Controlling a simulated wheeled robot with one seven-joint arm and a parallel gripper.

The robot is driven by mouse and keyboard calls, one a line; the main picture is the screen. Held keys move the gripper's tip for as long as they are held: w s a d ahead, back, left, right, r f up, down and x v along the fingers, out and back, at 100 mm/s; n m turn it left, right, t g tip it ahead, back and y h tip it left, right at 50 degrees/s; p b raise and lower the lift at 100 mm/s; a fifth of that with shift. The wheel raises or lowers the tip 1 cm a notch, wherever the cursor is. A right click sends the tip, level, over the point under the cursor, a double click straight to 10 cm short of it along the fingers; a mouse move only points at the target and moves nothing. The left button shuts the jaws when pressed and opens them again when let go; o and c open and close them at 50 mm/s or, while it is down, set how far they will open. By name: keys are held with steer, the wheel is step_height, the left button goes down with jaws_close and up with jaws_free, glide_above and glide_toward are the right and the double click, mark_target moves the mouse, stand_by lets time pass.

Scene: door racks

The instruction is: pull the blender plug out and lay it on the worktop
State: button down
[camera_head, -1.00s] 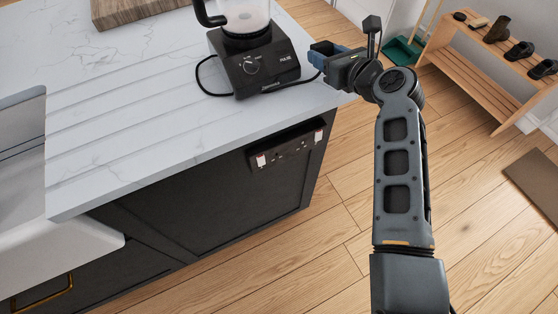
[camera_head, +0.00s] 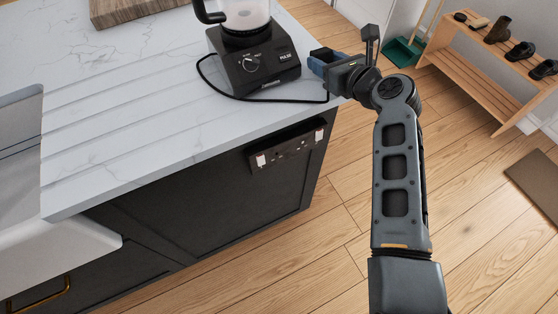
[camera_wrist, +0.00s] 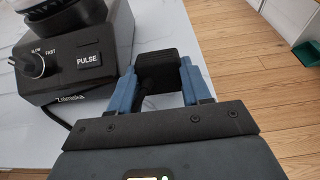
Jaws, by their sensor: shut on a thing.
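The black blender (camera_head: 258,62) stands upright on the white marbled worktop (camera_head: 150,75), near its right end. In the wrist view its base (camera_wrist: 75,60) is at the upper left, with the PULSE button facing me. My gripper (camera_head: 318,58) is just right of the blender, over the worktop's right end. In the wrist view my gripper (camera_wrist: 158,88) has its blue fingers on either side of the black plug (camera_wrist: 160,68) and is shut on it. The black cord (camera_head: 280,99) runs from behind the blender, around its front, towards my gripper. Whether the plug touches the worktop is hard to tell.
A socket strip (camera_head: 287,150) is on the dark cabinet's end panel below the worktop edge. A wooden board (camera_head: 130,10) lies at the back and a sink (camera_head: 20,140) is at left. A wooden shoe rack (camera_head: 480,65) stands on the floor. The worktop's front is clear.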

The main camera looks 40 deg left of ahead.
steer(key=shift+f+b, duration=0.3)
steer(key=shift+f, duration=0.35)
steer(key=shift+c, duration=2.1)
jaws_free()
steer(key=v, duration=0.7)
steer(key=shift+s+d, duration=0.15)
steer(key=shift+d, duration=0.2)
steer(key=shift+r, duration=0.1)
